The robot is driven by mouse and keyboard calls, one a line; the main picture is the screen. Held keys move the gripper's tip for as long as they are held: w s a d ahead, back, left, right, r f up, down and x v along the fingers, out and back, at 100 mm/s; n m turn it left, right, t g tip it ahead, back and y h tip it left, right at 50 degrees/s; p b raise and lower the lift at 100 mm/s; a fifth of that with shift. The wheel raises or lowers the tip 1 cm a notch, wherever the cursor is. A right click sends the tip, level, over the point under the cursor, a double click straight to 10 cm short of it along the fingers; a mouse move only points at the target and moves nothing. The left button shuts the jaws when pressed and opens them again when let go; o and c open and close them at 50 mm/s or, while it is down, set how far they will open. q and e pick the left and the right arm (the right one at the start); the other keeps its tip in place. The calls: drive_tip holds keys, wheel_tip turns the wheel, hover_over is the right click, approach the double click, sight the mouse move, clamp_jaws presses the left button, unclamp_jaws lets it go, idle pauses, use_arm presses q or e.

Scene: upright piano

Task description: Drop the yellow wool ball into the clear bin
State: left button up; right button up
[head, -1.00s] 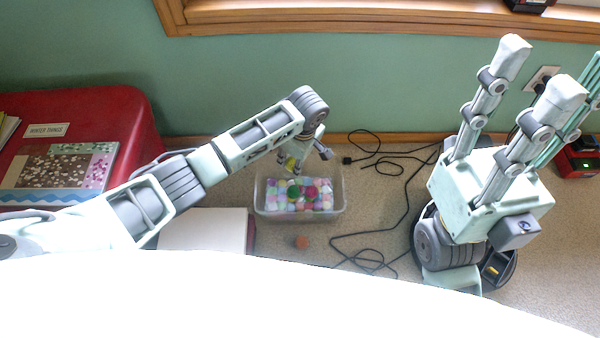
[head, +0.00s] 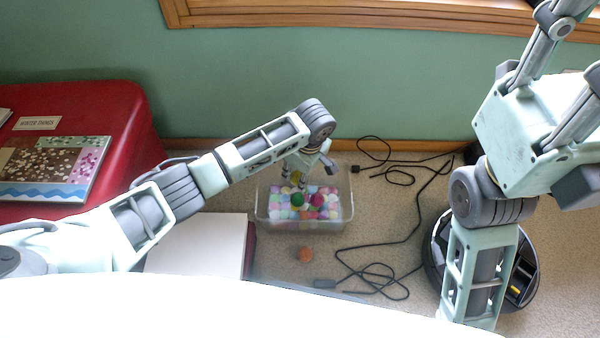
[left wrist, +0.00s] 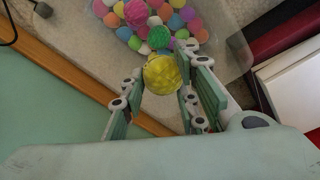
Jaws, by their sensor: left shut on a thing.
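The yellow wool ball (left wrist: 163,75) is between the fingers of my left gripper (left wrist: 160,92) in the left wrist view. In the head view the ball (head: 295,177) is partly hidden by my left gripper (head: 304,174). My left gripper is shut on the ball and holds it over the far part of the clear bin (head: 300,226). The bin stands on the floor and holds many pastel balls, with a green wool ball (head: 297,199) and a magenta one on top. My right gripper (head: 545,110) is at the right, its fingers apart and its tips cut off by the frame.
An orange ball (head: 306,254) lies on the floor in front of the bin. Black cables (head: 405,235) run across the floor to its right. A white-topped box (head: 200,243) and a red cabinet (head: 110,105) stand to the left. A green wall is behind.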

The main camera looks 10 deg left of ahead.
use_arm(q)
drive_tip(key=o, duration=0.9)
drive_tip(key=shift+o, duration=0.2)
drive_tip(key=shift+r, duration=0.1)
wheel_tip(320, 180, up, 12)
drive_tip(key=d, duration=0.1)
drive_tip(key=shift+s+d, duration=0.3)
drive_tip(key=shift+s, duration=0.05)
drive_tip(key=shift+f, duration=0.2)
